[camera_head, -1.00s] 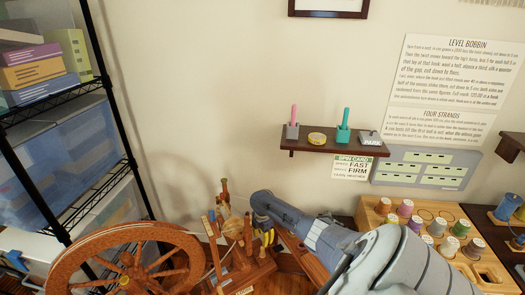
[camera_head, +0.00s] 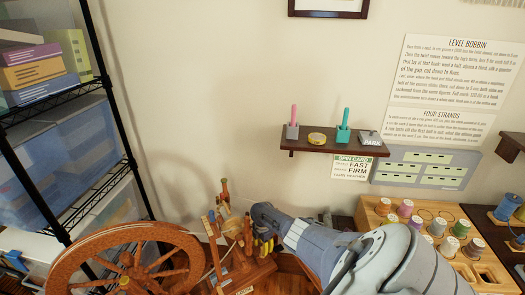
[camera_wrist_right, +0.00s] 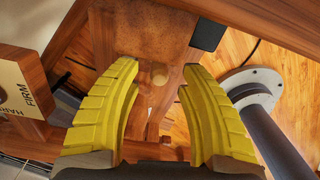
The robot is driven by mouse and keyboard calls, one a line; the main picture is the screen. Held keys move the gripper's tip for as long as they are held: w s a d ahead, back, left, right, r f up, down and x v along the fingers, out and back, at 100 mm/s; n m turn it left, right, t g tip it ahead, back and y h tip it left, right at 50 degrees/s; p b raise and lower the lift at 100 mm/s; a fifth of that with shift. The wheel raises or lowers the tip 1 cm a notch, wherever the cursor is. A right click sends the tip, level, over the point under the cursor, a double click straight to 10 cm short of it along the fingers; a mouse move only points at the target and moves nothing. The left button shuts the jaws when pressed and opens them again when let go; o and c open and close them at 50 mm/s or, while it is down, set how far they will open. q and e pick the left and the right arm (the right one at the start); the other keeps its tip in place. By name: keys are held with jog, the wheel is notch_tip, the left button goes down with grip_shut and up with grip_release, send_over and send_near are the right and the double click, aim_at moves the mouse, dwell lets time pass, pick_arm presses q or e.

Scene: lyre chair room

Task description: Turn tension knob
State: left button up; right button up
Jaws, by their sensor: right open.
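The wooden spinning wheel (camera_head: 190,249) stands at the bottom of the head view, its upright posts just left of my right gripper (camera_head: 264,246). In the right wrist view, that gripper's yellow fingers (camera_wrist_right: 162,70) are open. Whether the round wooden piece is the tension knob is not clear. My left gripper is out of view.
A wall shelf (camera_head: 330,146) and a card reading FAST, FIRM (camera_head: 353,168) are above. A wooden rack of thread spools (camera_head: 375,213) stands at right, a black wire shelving unit (camera_head: 118,120) at left. A brown wooden panel (camera_wrist_right: 150,30) lies beyond the fingertips.

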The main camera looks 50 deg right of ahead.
grip_shut()
dwell(0.3)
dwell(0.5)
